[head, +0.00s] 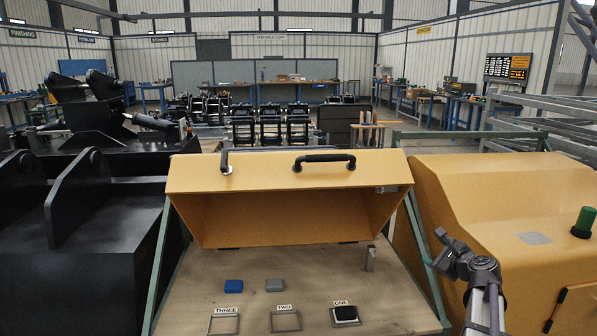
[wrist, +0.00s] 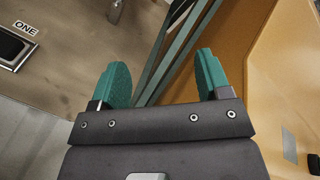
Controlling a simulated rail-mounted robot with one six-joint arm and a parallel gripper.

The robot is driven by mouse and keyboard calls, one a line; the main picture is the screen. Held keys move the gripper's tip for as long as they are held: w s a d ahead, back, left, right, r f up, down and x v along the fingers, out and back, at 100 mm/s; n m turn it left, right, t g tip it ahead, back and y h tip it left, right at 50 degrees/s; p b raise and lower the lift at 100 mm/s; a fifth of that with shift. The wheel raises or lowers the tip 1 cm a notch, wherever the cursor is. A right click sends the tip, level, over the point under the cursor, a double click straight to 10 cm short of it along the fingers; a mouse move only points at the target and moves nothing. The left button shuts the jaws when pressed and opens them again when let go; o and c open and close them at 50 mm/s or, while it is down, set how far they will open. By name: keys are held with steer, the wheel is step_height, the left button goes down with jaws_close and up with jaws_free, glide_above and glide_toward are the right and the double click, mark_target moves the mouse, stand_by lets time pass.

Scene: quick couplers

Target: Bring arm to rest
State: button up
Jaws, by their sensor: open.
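My gripper (head: 436,258) is at the right of the head view, over the right edge of the bench. In the wrist view my gripper (wrist: 160,82) shows two green fingertips wide apart with nothing between them. Behind the gap are the green frame bars and part of the yellow machine. My arm rises from the lower right of the head view and is bent at the wrist.
On the wooden bench (head: 300,262) lie a blue block (head: 234,286), a grey block (head: 274,285) and frames marked THREE, TWO and ONE. A black piece (head: 345,312) lies in frame ONE (head: 346,323). A yellow hood (head: 290,172) stands behind; a yellow machine (head: 510,200) is right.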

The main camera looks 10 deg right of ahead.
steer(key=a+f+n+g+y, duration=0.2)
steer(key=a+n, duration=0.2)
steer(key=a, duration=0.4)
steer(key=a+f+n+g+y, duration=0.1)
steer(key=a+f+n+g, duration=0.15)
steer(key=a+n, duration=0.45)
steer(key=s+a+f+n+g+h, duration=0.1)
steer(key=s+a+f+n+g, duration=0.35)
steer(key=s+a+n, duration=0.55)
steer(key=s+a+f+n+g+h, duration=0.1)
steer(key=s+a+f+n+g, duration=0.3)
steer(key=a, duration=0.9)
step_height(320, 180, up, 21)
steer(key=s+n+g+h+p, duration=0.1)
steer(key=s+n+p, duration=0.1)
steer(key=p, duration=1.7)
steer(key=shift+s+a+p, duration=0.25)
steer(key=shift+s+p, duration=0.1)
steer(key=shift+p, duration=0.05)
